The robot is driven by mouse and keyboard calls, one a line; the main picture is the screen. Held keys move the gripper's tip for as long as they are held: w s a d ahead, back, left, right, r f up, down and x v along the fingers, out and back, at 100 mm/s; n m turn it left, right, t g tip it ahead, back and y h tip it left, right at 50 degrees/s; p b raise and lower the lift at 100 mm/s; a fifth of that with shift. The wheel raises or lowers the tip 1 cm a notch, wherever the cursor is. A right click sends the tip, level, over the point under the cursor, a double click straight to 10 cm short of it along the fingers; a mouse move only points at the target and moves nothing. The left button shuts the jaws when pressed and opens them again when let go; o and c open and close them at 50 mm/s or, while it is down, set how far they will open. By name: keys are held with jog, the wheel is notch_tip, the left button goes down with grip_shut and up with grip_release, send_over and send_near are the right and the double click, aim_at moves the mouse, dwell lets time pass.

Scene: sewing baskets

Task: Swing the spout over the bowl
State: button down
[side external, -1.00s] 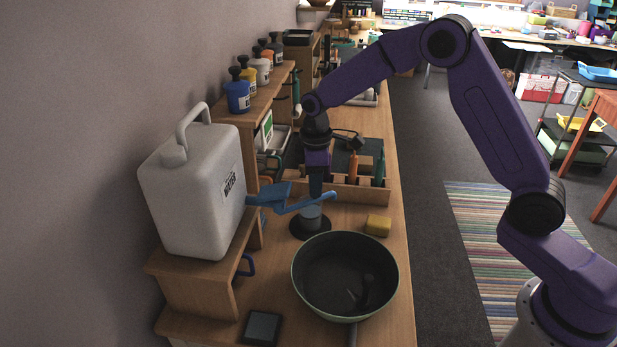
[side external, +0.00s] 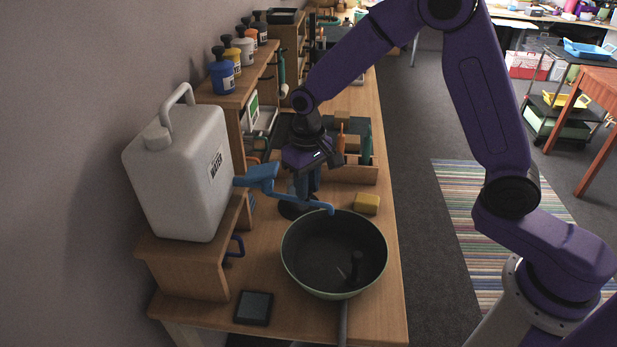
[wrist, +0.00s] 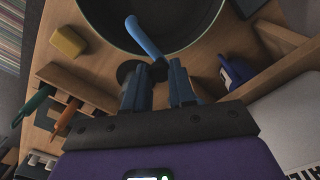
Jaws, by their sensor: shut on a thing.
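A white water container (side external: 180,165) stands on a wooden step at left. Its blue spout (side external: 262,174) extends right from its lower side; the end bends down near the bowl's far rim. My gripper (side external: 307,190) is shut on the spout's arm. In the wrist view the spout (wrist: 147,42) passes between my gripper's fingers (wrist: 158,85), and its tip appears over the bowl's edge (wrist: 196,45). The dark bowl or pan (side external: 335,250), with a pale green outside, stands on the bench, with a small dark upright shape inside. The spout's gripped part is partly hidden.
A yellow sponge (side external: 367,203) lies behind the bowl. A round black base (side external: 293,207) stands beside it, below my gripper. A wooden organiser (side external: 352,172) with tools is behind. A dark flat square (side external: 254,308) lies at front left. Paint bottles line a shelf.

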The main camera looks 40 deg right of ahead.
jog(key=shift+s+a+m, duration=0.25)
jog(key=shift+a+m, duration=0.2)
jog(key=shift+m, duration=0.25)
jog(key=shift+a, duration=0.1)
jog(key=c, duration=0.9)
grip_release()
jog(key=shift+c, duration=0.2)
jog(key=shift+r, duration=0.1)
notch_tip(320, 180, up, 17)
jog(key=shift+r, duration=0.15)
jog(key=shift+s, duration=0.15)
jog(key=s+d+f+n, duration=0.3)
jog(key=s+d+n, duration=0.1)
jog(key=s, duration=0.5)
jog(key=s+d+f+n, duration=0.3)
jog(key=s+n, duration=0.1)
jog(key=s, duration=0.6)
jog(key=s+d+f+n, duration=0.3)
jog(key=s+d+n, duration=0.1)
jog(key=s, duration=0.5)
jog(key=shift+s+d+n, duration=0.35)
jog(key=shift+s+n, duration=0.05)
